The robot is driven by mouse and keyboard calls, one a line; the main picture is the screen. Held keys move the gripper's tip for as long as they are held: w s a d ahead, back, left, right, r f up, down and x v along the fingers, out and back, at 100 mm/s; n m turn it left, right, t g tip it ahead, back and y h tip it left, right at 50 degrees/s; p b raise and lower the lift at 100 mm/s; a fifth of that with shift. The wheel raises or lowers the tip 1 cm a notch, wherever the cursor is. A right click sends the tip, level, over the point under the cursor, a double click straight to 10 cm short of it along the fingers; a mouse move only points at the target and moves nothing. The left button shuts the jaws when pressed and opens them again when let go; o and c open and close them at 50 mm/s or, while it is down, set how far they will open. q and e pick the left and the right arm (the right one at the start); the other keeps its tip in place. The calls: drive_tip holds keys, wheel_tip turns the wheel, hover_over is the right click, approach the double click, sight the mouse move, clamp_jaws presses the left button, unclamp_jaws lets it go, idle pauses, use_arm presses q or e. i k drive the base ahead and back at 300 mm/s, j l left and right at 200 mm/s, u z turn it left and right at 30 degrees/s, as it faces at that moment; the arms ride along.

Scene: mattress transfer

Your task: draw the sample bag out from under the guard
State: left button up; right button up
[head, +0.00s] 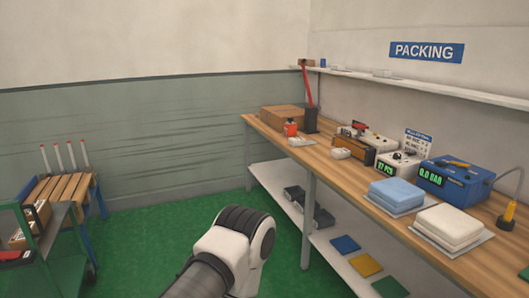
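I cannot make out a sample bag or a guard for certain in the head view. A folded light-blue stack (397,192) and a folded white stack (448,225) lie on thin pale sheets on the wooden bench (347,175). Behind them stand a blue device (457,177) reading 0.0 BAR and a pale box (400,161) reading 37 PCS. One of my arm's links shows at the bottom centre, in front of the green floor and away from the bench top. Neither gripper shows.
A white lower shelf (330,238) holds coloured pads. A green cart (62,245) and slatted wooden stand (63,189) are at left. Green floor (165,235) between is open.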

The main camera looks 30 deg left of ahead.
sight(339, 153)
drive_tip(key=u, duration=0.4)
drive_tip(key=z, duration=0.2)
drive_tip(key=i+j+z, duration=0.6)
drive_tip(key=z, duration=0.15)
drive_tip(key=i+j+z, duration=0.2)
drive_tip(key=j+z, duration=0.15)
drive_tip(key=j, duration=0.15)
